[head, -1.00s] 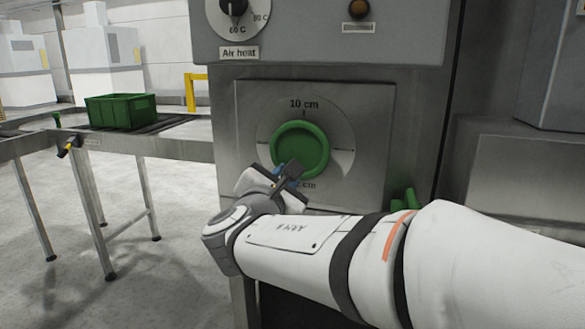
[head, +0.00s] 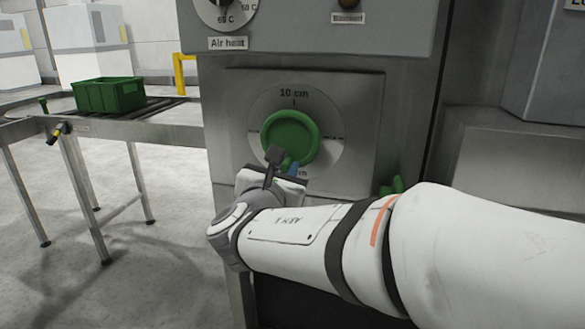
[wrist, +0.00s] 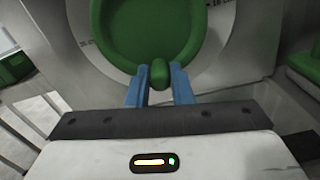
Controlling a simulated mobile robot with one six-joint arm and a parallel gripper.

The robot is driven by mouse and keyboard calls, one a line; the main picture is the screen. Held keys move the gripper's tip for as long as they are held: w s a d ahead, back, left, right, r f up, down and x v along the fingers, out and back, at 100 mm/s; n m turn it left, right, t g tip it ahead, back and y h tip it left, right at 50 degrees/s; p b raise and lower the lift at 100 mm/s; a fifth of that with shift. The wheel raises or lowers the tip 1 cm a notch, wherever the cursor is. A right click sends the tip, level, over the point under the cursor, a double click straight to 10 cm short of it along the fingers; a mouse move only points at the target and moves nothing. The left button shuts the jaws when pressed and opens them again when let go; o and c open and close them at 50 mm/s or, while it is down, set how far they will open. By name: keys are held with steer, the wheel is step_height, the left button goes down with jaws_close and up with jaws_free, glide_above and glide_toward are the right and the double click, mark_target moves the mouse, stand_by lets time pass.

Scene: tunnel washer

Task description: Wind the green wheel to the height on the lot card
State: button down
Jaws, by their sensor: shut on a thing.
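The green wheel (head: 290,138) is a round dish-shaped wheel on a pale dial plate (head: 332,118) on the machine front. The dial reads "10 cm" at its top; a label at its bottom is partly hidden by my gripper. My gripper (head: 287,165) is at the wheel's lower rim. In the wrist view, the two blue fingers of my gripper (wrist: 160,84) are shut on a small green knob (wrist: 160,72) at the rim of the wheel (wrist: 150,30). The dial's side labels are too small to read. I see no lot card.
An "Air heat" dial (head: 226,12) is above the wheel, with a small labelled box (head: 347,6) to its right. A green part (head: 393,187) sticks out right of the panel, behind my arm. A green crate (head: 108,95) stands on the roller conveyor at left.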

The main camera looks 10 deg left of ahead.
steer(key=shift+f, duration=0.1)
steer(key=c, duration=1.3)
jaws_free()
steer(key=s, duration=0.7)
steer(key=shift+s+a+p, duration=0.3)
steer(key=shift+s+p, duration=0.1)
steer(key=shift+p, duration=0.05)
